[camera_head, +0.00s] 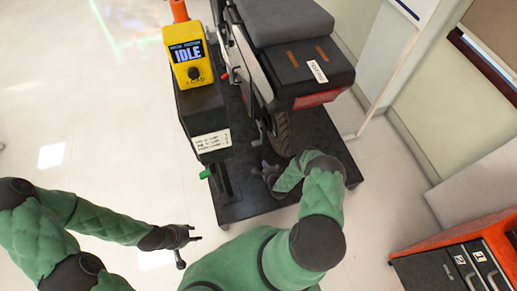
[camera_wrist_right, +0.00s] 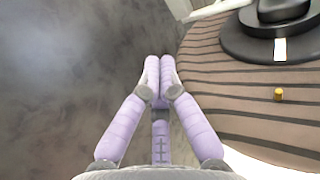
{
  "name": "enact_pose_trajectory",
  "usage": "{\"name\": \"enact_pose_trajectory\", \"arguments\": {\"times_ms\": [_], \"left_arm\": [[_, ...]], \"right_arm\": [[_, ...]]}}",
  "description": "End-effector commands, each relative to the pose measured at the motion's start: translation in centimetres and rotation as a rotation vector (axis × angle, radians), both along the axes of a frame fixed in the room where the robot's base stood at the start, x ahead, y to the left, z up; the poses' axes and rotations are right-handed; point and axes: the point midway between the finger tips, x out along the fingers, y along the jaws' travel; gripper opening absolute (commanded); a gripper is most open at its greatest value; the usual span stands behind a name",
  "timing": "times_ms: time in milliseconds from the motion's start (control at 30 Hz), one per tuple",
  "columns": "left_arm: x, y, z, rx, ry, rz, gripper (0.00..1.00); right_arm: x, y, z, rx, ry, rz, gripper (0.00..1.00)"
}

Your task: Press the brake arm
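The rig has a grey seat (camera_head: 285,22), a dark rear tyre (camera_head: 290,132) and a black base plate (camera_head: 325,150). I cannot tell for sure which part is the brake arm; a small red-tipped lever (camera_head: 225,76) shows at the rig's left side. My right gripper (camera_head: 262,170) is low over the base plate, just in front of the tyre, partly hidden by its own arm. In the right wrist view its lilac fingers (camera_wrist_right: 160,68) are together, with nothing visible between them. My left gripper (camera_head: 190,250) looks open and empty, over the floor left of the base plate.
A red-and-black cabinet (camera_head: 450,262) is at lower right. The right wrist view shows a striped surface (camera_wrist_right: 235,75) with a small yellow piece (camera_wrist_right: 278,94). Left floor is clear.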

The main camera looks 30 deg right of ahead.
Motion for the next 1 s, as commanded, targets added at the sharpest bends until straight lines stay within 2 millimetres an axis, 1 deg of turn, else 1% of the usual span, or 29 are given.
{"name": "enact_pose_trajectory", "arguments": {"times_ms": [300,467,567,900,1000], "left_arm": [[0.0,0.0,0.0,0.000,0.000,0.000,0.40],[0.0,0.0,-0.6,0.000,0.000,0.000,0.40],[0.0,0.0,-1.4,0.000,0.000,0.000,0.40],[0.0,0.0,-4.7,0.000,0.000,0.000,0.40],[0.0,0.0,-5.5,0.000,0.000,0.000,0.40]], "right_arm": [[0.1,0.0,0.0,-0.001,0.000,0.000,0.00],[0.9,-0.2,-0.7,-0.002,0.000,0.002,0.00],[2.2,-0.4,-1.5,-0.003,-0.001,0.004,0.00],[7.5,-1.6,-4.9,-0.002,-0.001,0.003,0.00],[8.9,-2.1,-5.5,-0.003,0.000,0.003,0.00]]}}
